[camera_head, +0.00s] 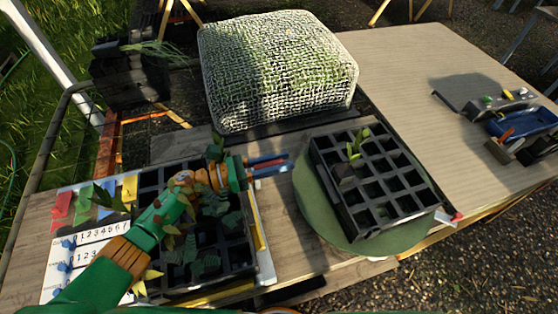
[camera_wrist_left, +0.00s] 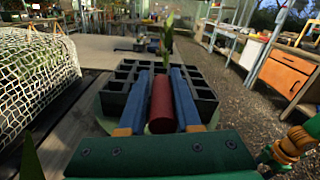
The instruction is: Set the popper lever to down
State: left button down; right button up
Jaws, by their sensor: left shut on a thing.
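My left gripper (camera_head: 270,166) reaches in from the left, above the table, between the dark plant tray and the round green base. Its two blue fingers (camera_wrist_left: 158,100) are shut on a red rod (camera_wrist_left: 162,104) that lies lengthwise between them. The red rod also shows thinly between the fingers in the head view. I cannot tell whether this rod is the popper lever. No other clear lever shows. A black cell tray (camera_head: 385,188) sits on the round green base (camera_head: 316,216), just right of the fingertips. My right gripper is not in view.
A planted dark tray (camera_head: 205,268) lies under my left arm. A netted block (camera_head: 275,70) stands behind. A grey device (camera_head: 497,104) and blue tray (camera_head: 528,122) are at the far right. The wooden table (camera_head: 430,60) between is clear.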

pick_arm(q)
jog(key=shift+s+d+f+m+b, duration=0.2)
jog(key=shift+s+f+m+b, duration=0.15)
jog(key=shift+s, duration=0.25)
jog(key=shift+s+d+f+m+b, duration=0.15)
jog(key=shift+s+f+m+b, duration=0.15)
jog(key=shift+s+f, duration=0.2)
jog(key=c, duration=0.7)
grip_release()
jog(key=s+r+p, duration=0.1)
jog(key=s+r, duration=0.5)
jog(key=s, duration=0.1)
jog(key=s+r, duration=0.7)
jog(key=shift+r+p, duration=0.1)
jog(key=shift+p, duration=0.25)
